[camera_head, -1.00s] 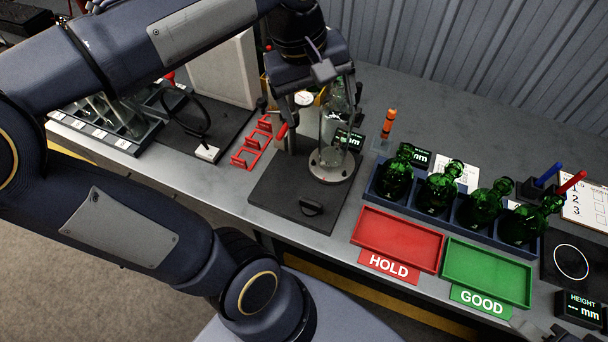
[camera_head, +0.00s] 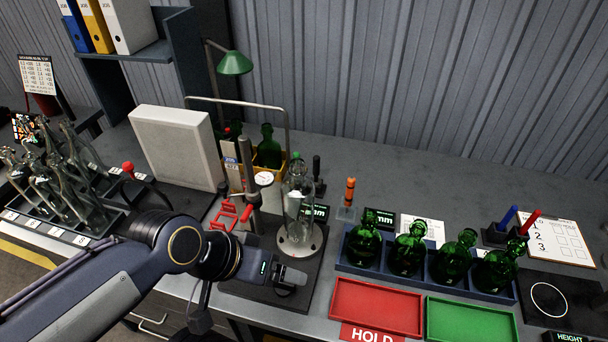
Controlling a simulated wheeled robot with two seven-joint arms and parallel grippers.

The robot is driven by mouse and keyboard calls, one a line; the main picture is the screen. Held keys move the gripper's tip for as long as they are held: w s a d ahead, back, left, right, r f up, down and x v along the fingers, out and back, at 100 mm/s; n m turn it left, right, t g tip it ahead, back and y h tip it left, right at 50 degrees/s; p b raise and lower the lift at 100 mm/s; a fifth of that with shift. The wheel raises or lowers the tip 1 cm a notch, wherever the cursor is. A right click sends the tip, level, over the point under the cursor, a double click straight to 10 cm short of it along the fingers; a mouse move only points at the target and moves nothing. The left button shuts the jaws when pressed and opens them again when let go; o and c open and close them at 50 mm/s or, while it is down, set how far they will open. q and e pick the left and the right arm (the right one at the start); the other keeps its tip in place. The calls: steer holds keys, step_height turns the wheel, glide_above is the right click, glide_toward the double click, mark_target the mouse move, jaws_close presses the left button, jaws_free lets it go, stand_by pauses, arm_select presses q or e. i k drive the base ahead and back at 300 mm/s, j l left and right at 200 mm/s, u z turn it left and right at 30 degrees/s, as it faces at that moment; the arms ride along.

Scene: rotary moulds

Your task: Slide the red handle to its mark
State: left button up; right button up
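A small red handle (camera_head: 247,213) shows at the post of the gauge stand (camera_head: 250,185). A clear glass bottle (camera_head: 297,205) stands upright on a round metal plate beside the post, on the stand's dark base (camera_head: 318,281). My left gripper (camera_head: 292,276) is low over the front of the base, apart from the red handle and below it in the picture. It is at or close to a dark knob (camera_head: 284,291) there; I cannot tell whether they touch or how far its fingers are apart. A mark for the handle is too small to make out. My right gripper is out of view.
Red rack pieces (camera_head: 223,216) stand left of the post. A yellow carrier (camera_head: 290,160) with green bottles is behind it. Right are a rack (camera_head: 425,278) of green bottles, a red tray (camera_head: 376,307) and a green tray (camera_head: 470,321). A red-knobbed lever (camera_head: 128,167) stands left.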

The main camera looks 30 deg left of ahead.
mark_target(251, 205)
steer(key=k+j+u, duration=0.1)
steer(key=j+u, duration=0.2)
steer(key=u, duration=0.15)
steer(key=j+u, duration=0.25)
steer(key=u, duration=0.25)
